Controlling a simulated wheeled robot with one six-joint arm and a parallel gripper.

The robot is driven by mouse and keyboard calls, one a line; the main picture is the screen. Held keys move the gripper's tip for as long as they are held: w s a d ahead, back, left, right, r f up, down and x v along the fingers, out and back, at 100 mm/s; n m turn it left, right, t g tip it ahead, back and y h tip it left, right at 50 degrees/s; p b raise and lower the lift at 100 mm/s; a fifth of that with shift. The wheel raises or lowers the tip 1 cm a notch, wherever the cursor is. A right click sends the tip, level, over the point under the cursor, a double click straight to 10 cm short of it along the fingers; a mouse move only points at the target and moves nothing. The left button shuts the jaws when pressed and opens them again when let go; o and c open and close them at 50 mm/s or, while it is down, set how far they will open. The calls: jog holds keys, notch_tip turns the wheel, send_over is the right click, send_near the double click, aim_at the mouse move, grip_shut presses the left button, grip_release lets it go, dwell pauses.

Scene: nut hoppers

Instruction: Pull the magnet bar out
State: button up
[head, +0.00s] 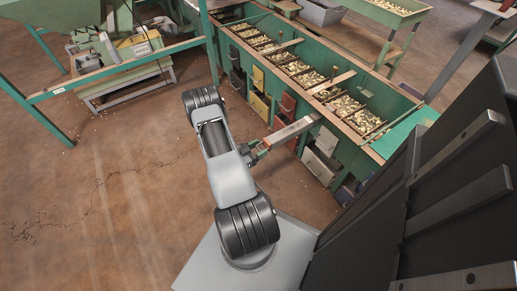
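The magnet bar (292,131) is a long, pale metal bar. It sticks out from the front side of the green hopper bench (352,143), sloping down to the left toward my arm. Its far end meets the bench near the top edge; whether part of it is still inside is hidden. My gripper (262,148) is at the bar's near end and appears shut on it, though the fingers are small and partly hidden by my wrist.
The bench holds several open compartments of nuts (295,67), with coloured doors (259,104) along its front. The brown floor (100,190) at left is clear.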

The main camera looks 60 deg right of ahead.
jog(key=shift+o, duration=1.2)
jog(key=shift+a, duration=0.1)
jog(key=p+v, duration=0.2)
jog(key=v, duration=1.1)
jog(key=shift+w+a, duration=0.2)
jog(key=shift+a, duration=0.1)
jog(key=shift+f, duration=0.1)
